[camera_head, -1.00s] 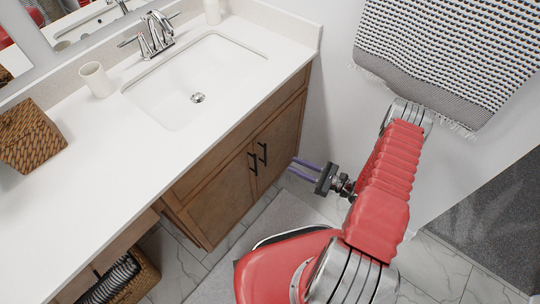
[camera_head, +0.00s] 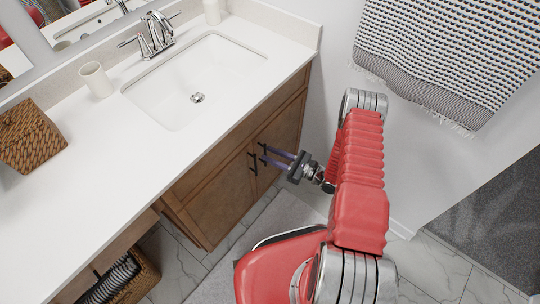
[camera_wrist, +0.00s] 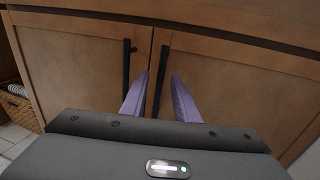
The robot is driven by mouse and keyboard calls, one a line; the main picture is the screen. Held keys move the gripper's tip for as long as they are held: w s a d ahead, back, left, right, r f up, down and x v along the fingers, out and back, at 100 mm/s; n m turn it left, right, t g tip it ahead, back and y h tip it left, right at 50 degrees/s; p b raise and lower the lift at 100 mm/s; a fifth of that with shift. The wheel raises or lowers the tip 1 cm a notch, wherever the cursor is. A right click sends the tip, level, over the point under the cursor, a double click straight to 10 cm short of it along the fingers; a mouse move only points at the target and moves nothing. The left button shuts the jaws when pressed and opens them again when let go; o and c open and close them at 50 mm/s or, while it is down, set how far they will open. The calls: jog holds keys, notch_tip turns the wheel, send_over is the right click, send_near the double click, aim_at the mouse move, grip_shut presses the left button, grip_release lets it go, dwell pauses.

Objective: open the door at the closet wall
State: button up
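The wooden vanity cabinet has two doors with black vertical bar handles. The left door (camera_wrist: 75,70) and right door (camera_wrist: 225,85) both look shut. My gripper (camera_head: 265,154) is open at the cabinet front, and its two purple fingers point at the right door's handle (camera_wrist: 159,80). In the wrist view my gripper (camera_wrist: 160,76) has one finger on each side of that handle, with visible gaps. I cannot tell whether the fingertips reach past the bar. The left door's handle (camera_wrist: 126,70) is just left of the left finger. It also shows in the head view (camera_head: 252,164).
The white countertop (camera_head: 100,150) with its sink (camera_head: 190,85) overhangs the doors. A wicker basket (camera_head: 130,285) is in the open bay at left. A towel (camera_head: 450,60) hangs on the right wall. Grey mat (camera_head: 240,260) and tile floor lie before the cabinet.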

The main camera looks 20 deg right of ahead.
jog(key=shift+c, duration=0.4)
grip_shut()
jog(key=shift+a, duration=0.1)
jog(key=shift+a, duration=0.2)
jog(key=shift+s+d, duration=0.15)
